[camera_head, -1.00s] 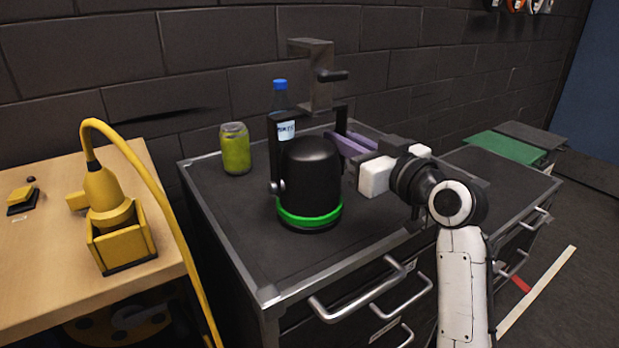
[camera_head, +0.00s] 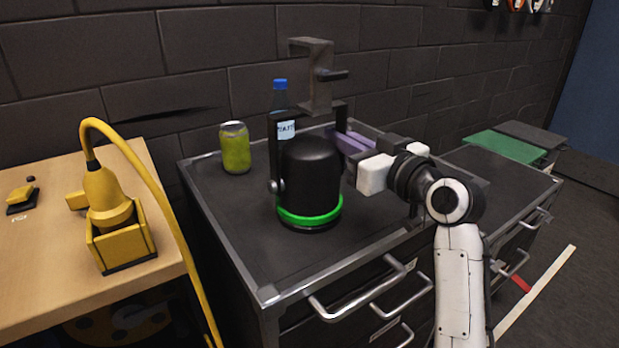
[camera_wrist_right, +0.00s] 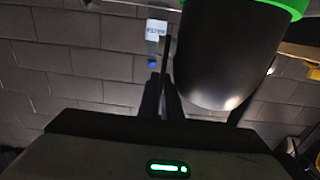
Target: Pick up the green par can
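The par can is a black, rounded lamp body (camera_head: 311,170) with a bright green ring (camera_head: 308,219) at its base. It stands upright on the dark cabinet top, with a black yoke and a grey hook clamp (camera_head: 318,78) above it. Its body also shows large in the right wrist view (camera_wrist_right: 226,55). My right gripper (camera_head: 350,143) reaches in from the right, its purple-grey fingers close to the yoke's right side and partly hidden by it. I cannot tell whether they touch or grip it. My left gripper is out of view.
A yellow-green can (camera_head: 235,150) stands left of the lamp, and a blue-capped bottle (camera_head: 280,95) stands behind it. A wooden table (camera_head: 50,270) at the left holds a yellow device (camera_head: 121,245) with a cable. The cabinet's front left top is clear. A brick wall rises behind.

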